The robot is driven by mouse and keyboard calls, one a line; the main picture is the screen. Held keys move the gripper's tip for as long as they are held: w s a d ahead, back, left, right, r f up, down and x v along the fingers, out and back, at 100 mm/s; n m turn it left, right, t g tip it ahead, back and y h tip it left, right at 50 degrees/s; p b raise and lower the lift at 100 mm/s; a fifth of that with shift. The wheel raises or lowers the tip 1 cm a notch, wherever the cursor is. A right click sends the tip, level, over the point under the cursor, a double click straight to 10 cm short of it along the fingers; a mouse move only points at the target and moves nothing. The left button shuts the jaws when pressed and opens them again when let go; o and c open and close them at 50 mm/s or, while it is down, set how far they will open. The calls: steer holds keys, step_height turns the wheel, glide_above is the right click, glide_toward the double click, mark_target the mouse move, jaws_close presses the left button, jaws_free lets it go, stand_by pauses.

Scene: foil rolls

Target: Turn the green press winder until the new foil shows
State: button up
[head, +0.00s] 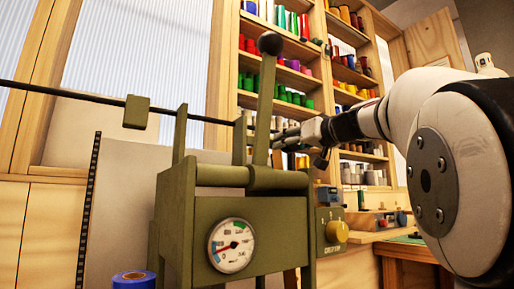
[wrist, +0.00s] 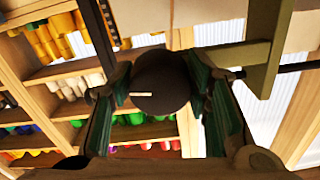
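The green press (head: 245,200) stands in the middle of the head view, with a dial gauge (head: 231,245) on its front and an upright lever with a black ball on top (head: 270,43). My gripper (head: 282,140) reaches in from the right, just behind the lever, its fingertips partly hidden. In the wrist view a dark round winder knob (wrist: 162,82) with a short pale mark lies between the two fingers of my gripper (wrist: 160,78). The fingers stand close on both sides of it; whether they press on it is unclear. I cannot make out any foil.
A blue roll (head: 133,280) is at the lower left. Shelves of coloured rolls (head: 290,60) stand behind.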

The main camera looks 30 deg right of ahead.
steer(key=shift+m, duration=0.3)
steer(key=m+p, duration=0.1)
steer(key=m, duration=0.3)
steer(key=shift+a+m, duration=0.1)
steer(key=shift+m, duration=0.3)
steer(key=m+p, duration=0.2)
steer(key=m, duration=0.2)
steer(key=shift+r, duration=0.1)
steer(key=m+p, duration=0.2)
steer(key=m, duration=0.3)
steer(key=shift+r+m+p, duration=0.1)
steer(key=shift+m+p, duration=0.2)
steer(key=shift+m, duration=0.1)
steer(key=shift+m+p, duration=1.2)
steer(key=shift+m, duration=1.1)
steer(key=o, duration=1.2)
steer(key=shift+c, duration=0.2)
